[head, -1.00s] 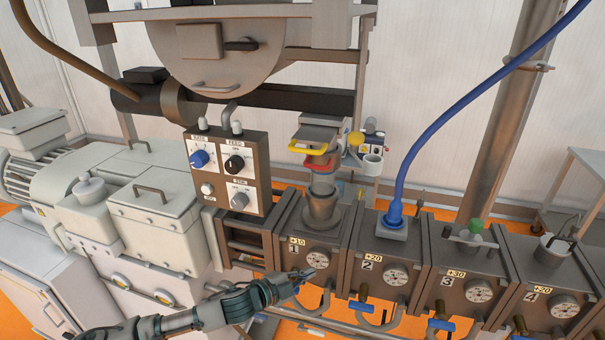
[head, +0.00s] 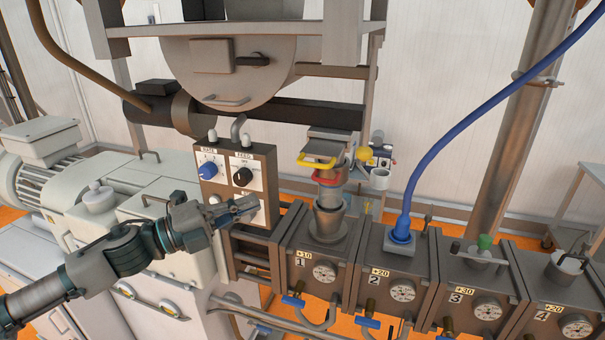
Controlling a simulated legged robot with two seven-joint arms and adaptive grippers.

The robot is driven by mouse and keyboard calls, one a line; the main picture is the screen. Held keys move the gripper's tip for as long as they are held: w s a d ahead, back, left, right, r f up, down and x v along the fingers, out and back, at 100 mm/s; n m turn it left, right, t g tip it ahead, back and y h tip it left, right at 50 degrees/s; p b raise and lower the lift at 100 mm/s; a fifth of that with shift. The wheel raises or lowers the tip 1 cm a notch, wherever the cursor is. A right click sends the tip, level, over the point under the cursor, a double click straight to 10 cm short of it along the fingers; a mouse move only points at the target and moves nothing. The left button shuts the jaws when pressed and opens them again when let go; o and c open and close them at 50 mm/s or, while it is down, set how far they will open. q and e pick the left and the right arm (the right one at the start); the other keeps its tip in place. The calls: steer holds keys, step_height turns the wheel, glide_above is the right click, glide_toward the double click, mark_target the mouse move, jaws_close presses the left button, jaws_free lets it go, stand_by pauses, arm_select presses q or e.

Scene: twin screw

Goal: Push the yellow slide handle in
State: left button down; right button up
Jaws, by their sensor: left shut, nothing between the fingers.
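The yellow slide handle (head: 317,163) is a small loop at the front of a grey slide plate (head: 330,142), above a funnel. A red handle (head: 326,180) sits just below it. My left gripper (head: 252,206) is shut and empty. In the picture it lies in front of the lower part of the control panel, left of and below the yellow handle, apart from it. How far the handle stands out from its slot is hard to tell. My right gripper is not in view.
The control panel (head: 268,182) with a blue knob (head: 208,169) and a black knob stands left of the handle. The metal funnel (head: 328,222) is below it. A blue hose (head: 425,165) rises to the right. A yellow round part (head: 364,155) is close to the slide's right.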

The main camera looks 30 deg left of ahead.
arm_select(q)
steer(key=p, duration=0.4)
glide_toward(317, 167)
steer(key=d, duration=0.4)
steer(key=w+p, duration=0.3)
steer(key=w, duration=0.1)
steer(key=shift+a+r+p, duration=0.15)
steer(key=shift+r+p, duration=0.15)
steer(key=shift+p, duration=0.1)
steer(key=shift+w+a+p, duration=0.2)
steer(key=shift+w+p, duration=0.35)
steer(key=shift+p, duration=0.15)
steer(key=shift+w, duration=0.1)
steer(key=shift+d, duration=0.1)
